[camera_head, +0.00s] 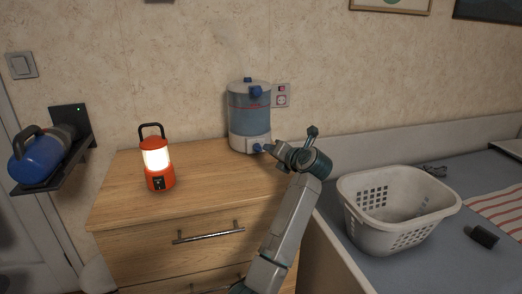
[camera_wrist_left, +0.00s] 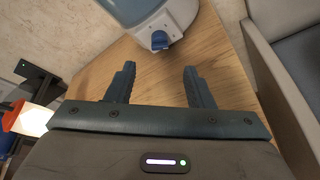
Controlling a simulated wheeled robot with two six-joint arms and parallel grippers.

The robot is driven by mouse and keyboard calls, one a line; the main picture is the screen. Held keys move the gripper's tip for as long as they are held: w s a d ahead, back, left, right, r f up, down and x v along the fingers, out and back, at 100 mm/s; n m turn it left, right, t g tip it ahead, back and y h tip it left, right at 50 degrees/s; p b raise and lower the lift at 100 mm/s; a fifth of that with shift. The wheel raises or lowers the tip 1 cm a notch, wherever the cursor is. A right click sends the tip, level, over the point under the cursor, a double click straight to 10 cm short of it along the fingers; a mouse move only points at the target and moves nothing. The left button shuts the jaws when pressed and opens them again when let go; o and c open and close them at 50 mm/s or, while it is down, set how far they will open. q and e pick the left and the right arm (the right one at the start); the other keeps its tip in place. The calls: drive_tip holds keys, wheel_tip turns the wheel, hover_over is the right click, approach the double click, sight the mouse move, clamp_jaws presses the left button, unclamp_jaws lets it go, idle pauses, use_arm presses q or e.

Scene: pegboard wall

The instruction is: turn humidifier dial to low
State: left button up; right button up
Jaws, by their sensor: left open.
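The humidifier (camera_head: 249,120) stands upright at the back right of the wooden dresser, with a bluish see-through tank on a white base. Its blue dial (camera_head: 257,148) sits low on the front of the base. My left gripper (camera_head: 271,149) is close to the dial in the head view, partly overlapping the base's right side. In the left wrist view the blue dial (camera_wrist_left: 160,40) lies just beyond the fingertips, between their lines, with a gap. The left gripper (camera_wrist_left: 159,72) is open and empty there. The dial's setting marks are too small to read. My right gripper is out of view.
A lit orange lantern (camera_head: 158,165) stands on the dresser (camera_head: 205,190) left of the humidifier. A blue cylinder lies on a wall shelf (camera_head: 70,165) at left. A white basket (camera_head: 395,215) stands right of the arm. The dresser's middle is clear.

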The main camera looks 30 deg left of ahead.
sight(259, 148)
use_arm(q)
drive_tip(key=x, duration=1)
drive_tip(key=shift+w+a+f, duration=0.15)
drive_tip(key=shift+w+a, duration=0.05)
drive_tip(key=shift+a, duration=0.05)
drive_tip(key=c, duration=0.9)
